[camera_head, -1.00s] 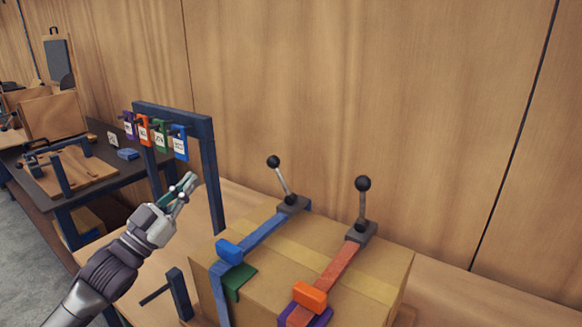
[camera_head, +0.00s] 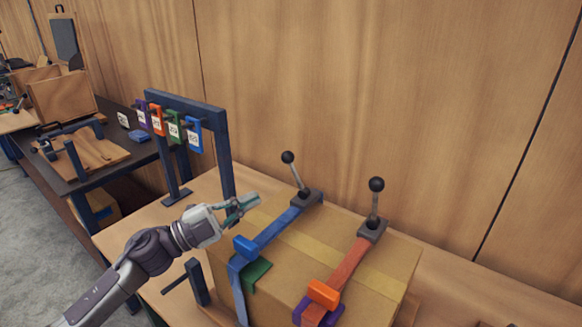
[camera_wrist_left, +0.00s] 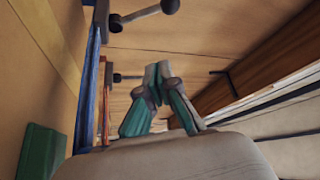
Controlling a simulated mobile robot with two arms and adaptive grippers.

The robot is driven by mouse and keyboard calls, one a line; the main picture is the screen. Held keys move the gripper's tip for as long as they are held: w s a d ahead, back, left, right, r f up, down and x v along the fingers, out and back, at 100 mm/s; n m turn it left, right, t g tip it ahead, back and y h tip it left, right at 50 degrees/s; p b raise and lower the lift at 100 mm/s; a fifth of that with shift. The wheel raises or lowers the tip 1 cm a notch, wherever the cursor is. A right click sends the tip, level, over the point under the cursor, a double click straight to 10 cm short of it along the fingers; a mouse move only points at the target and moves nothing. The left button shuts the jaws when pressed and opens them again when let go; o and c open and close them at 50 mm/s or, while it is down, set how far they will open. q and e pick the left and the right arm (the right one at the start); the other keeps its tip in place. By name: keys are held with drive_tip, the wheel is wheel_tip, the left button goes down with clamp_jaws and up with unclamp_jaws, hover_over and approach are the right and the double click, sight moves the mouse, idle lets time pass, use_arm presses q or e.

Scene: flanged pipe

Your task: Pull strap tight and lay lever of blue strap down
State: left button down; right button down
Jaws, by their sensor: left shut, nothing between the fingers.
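The blue strap (camera_head: 276,229) runs across the top of a cardboard box (camera_head: 330,245) and down its front left side. Its lever (camera_head: 295,170) stands up, leaning slightly left, with a black ball knob at the far end of the strap. A blue block (camera_head: 245,247) sits on the strap near the box's near edge. My left gripper (camera_head: 254,199) is shut and empty, at the left of the box and left of the blue strap's lever. In the left wrist view its fingertips (camera_wrist_left: 157,75) meet, and the blue strap (camera_wrist_left: 88,85) shows at the left. My right gripper is not in view.
An orange strap (camera_head: 349,267) with its own upright lever (camera_head: 375,200) lies to the right on the box. A green corner piece (camera_head: 256,274) sits beside the blue strap. A dark rack (camera_head: 224,160) with coloured tags stands behind my left arm. A wooden wall is behind.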

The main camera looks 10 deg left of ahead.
sight(296, 174)
use_arm(q)
drive_tip(key=p+x, duration=0.1)
drive_tip(key=x, duration=0.3)
drive_tip(key=p+x, duration=0.1)
drive_tip(key=x, duration=0.3)
drive_tip(key=p+x, duration=0.2)
drive_tip(key=x, duration=0.3)
drive_tip(key=shift+s+r, duration=0.1)
drive_tip(key=shift+r, duration=0.2)
drive_tip(key=shift+w+a+f, duration=0.65)
drive_tip(key=shift+a+f, duration=0.3)
drive_tip(key=shift+a, duration=0.1)
drive_tip(key=shift+w+a+f, duration=0.25)
drive_tip(key=shift+a+f, duration=0.1)
drive_tip(key=shift+a, duration=0.2)
drive_tip(key=shift+d, duration=0.15)
